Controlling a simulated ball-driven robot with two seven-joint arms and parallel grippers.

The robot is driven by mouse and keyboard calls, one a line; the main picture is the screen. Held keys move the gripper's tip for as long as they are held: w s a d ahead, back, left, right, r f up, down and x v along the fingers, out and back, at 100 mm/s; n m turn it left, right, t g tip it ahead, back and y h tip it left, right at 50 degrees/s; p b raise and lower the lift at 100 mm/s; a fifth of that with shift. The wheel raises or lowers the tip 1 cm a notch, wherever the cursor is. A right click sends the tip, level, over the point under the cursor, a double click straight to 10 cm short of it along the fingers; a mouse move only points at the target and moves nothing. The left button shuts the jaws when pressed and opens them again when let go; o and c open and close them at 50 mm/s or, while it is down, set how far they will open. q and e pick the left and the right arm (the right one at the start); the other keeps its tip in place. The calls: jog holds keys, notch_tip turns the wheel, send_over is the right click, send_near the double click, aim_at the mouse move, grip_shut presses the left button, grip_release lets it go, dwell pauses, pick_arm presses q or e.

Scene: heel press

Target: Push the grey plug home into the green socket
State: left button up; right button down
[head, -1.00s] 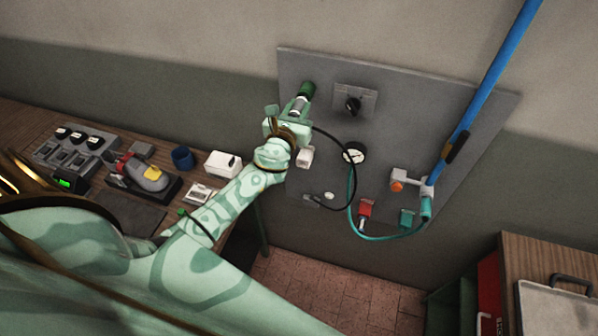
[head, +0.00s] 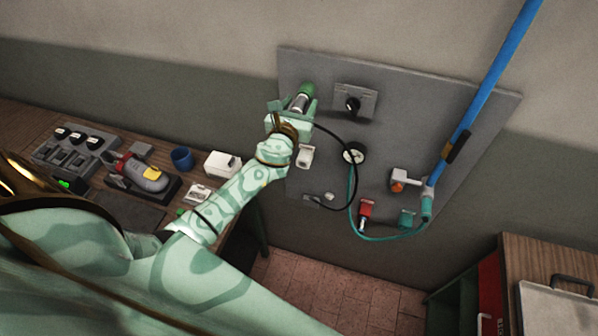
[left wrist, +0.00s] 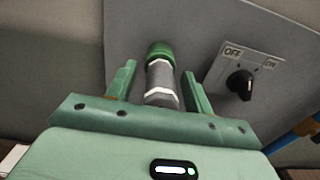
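The green socket (head: 307,89) is on the upper left of the grey wall panel. It also shows in the left wrist view (left wrist: 160,50). The grey plug (head: 298,103) is lined up with the socket and meets it. In the left wrist view the plug (left wrist: 161,80) shows a pale hexagonal collar and no clear gap to the socket; I cannot tell how deep it sits. My left gripper (left wrist: 158,86) is open, with one finger on each side of the plug and visible gaps. It also shows in the head view (head: 293,107). My right gripper is not in view.
The panel (head: 440,110) also carries an OFF/ON knob (head: 353,103) right of the socket, a round gauge (head: 354,153) and a red fitting (head: 366,209). A black cable loops below the gripper. A blue pipe (head: 490,78) crosses the panel's right side. A cluttered bench stands left.

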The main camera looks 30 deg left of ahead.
pick_arm(q)
jog(key=shift+s, duration=0.1)
jog(key=b+v, duration=0.2)
jog(key=v, duration=1.3)
jog(key=s+f+n+g+h+b, duration=0.1)
jog(key=s+f+n+g+b, duration=0.4)
jog(key=f, duration=0.8)
jog(key=s+f+n+g+h, duration=0.1)
jog(key=s+f+n, duration=0.3)
jog(key=f+n, duration=0.7)
jog(key=s+f+n+g+h+b, duration=0.1)
jog(key=s+f+n+g+b, duration=0.25)
jog(key=f, duration=1.25)
jog(key=s+d+f+n+g+b, duration=0.1)
jog(key=s+f+n+g+b, duration=0.1)
jog(key=s+f+b, duration=0.4)
jog(key=s+d+f+n+g+h+b, duration=0.1)
jog(key=s+f+n+b, duration=0.3)
jog(key=s+f, duration=0.8)
jog(key=s+d+f+n+g+b, duration=0.3)
jog(key=s+f+b, duration=0.5)
jog(key=f, duration=0.8)
jog(key=shift+s+n+g, duration=0.55)
jog(key=shift+s, duration=0.25)
